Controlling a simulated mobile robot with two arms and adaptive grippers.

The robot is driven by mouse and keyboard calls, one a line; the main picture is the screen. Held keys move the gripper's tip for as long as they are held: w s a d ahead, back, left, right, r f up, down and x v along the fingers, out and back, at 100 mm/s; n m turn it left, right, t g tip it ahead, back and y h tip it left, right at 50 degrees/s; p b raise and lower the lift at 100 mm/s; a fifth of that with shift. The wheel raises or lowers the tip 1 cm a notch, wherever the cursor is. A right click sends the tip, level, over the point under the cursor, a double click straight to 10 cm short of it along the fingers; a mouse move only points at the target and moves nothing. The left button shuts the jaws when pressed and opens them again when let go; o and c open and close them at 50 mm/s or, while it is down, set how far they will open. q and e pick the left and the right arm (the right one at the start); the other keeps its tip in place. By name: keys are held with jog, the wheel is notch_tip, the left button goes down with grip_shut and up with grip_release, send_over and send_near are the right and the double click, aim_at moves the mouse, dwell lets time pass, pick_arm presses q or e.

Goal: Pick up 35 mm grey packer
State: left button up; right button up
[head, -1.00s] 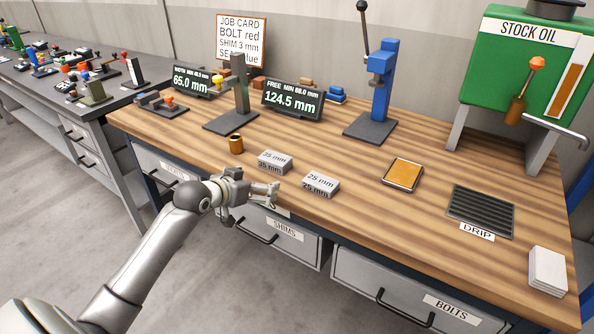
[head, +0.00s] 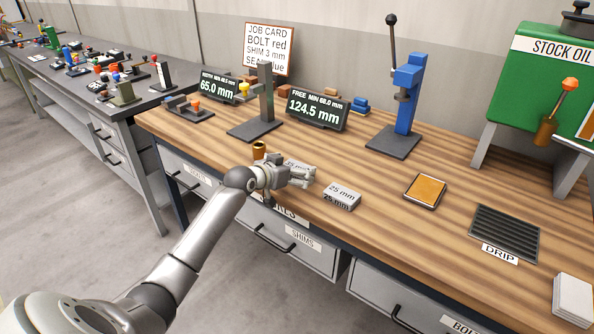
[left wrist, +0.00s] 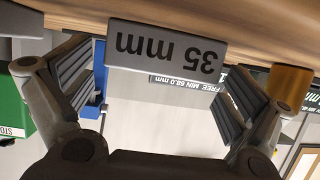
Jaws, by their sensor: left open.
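The 35 mm grey packer (head: 297,167) lies on the wooden bench near its front edge, partly hidden behind my left gripper in the head view. My left gripper (head: 305,177) is open at the packer's front. In the left wrist view the packer (left wrist: 165,48) appears upside down, its "35 mm" face ahead and between the two open fingers (left wrist: 160,95). I see a gap between each finger and the packer's ends. My right gripper is not in view.
A small brown-gold cup (head: 259,150) stands just left, also in the wrist view (left wrist: 290,82). A grey stand (head: 264,100) and number displays (head: 318,107) are behind. Bare bench lies before the blue press (head: 406,95).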

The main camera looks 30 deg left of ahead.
pick_arm(q)
jog(key=shift+x, duration=1.05)
jog(key=shift+c, duration=0.4)
jog(key=c, duration=1)
jog(key=shift+r, duration=0.15)
